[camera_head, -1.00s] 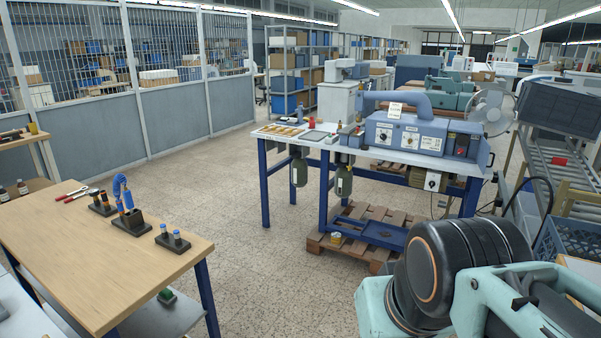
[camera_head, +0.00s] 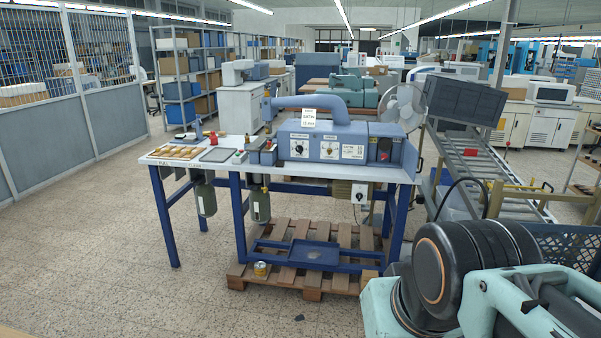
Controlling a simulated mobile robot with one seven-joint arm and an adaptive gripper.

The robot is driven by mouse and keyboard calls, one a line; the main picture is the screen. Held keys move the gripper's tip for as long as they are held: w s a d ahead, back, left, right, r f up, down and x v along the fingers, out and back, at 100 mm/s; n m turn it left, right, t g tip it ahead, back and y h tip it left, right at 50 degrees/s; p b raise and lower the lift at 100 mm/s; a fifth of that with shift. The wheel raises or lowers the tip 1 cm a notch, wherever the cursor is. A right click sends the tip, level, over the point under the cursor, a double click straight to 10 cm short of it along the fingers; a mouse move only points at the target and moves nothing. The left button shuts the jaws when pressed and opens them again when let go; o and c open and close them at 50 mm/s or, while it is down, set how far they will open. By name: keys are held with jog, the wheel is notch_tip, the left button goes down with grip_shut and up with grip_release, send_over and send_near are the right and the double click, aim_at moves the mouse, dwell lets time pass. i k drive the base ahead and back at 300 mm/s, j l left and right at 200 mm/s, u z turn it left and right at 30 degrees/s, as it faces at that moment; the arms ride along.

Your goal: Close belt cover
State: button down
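A blue-grey foil stamping machine (camera_head: 340,152) with a thick curved arm stands on a white-topped workbench (camera_head: 228,178) with blue legs. Its front carries dials, labels and a red switch. At the machine's right end a blue panel (camera_head: 410,158) with a dark handle-like edge sticks out. It may be the belt cover, standing open, but it is too small to be sure. The belt itself cannot be made out. My teal and black arm fills the lower right corner, well in front of the bench. My gripper is not in view.
A wooden pallet (camera_head: 283,273) with a small yellow can (camera_head: 260,268) lies under the bench.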

aim_at(411, 153)
jog(key=i+z, duration=0.45)
jog(key=i, duration=1.85)
jog(key=i+l+u, duration=0.1)
jog(key=i+l, duration=0.15)
jog(key=i, duration=0.15)
jog(key=i+l+u, duration=0.15)
jog(key=i+l, duration=0.15)
jog(key=i, duration=0.15)
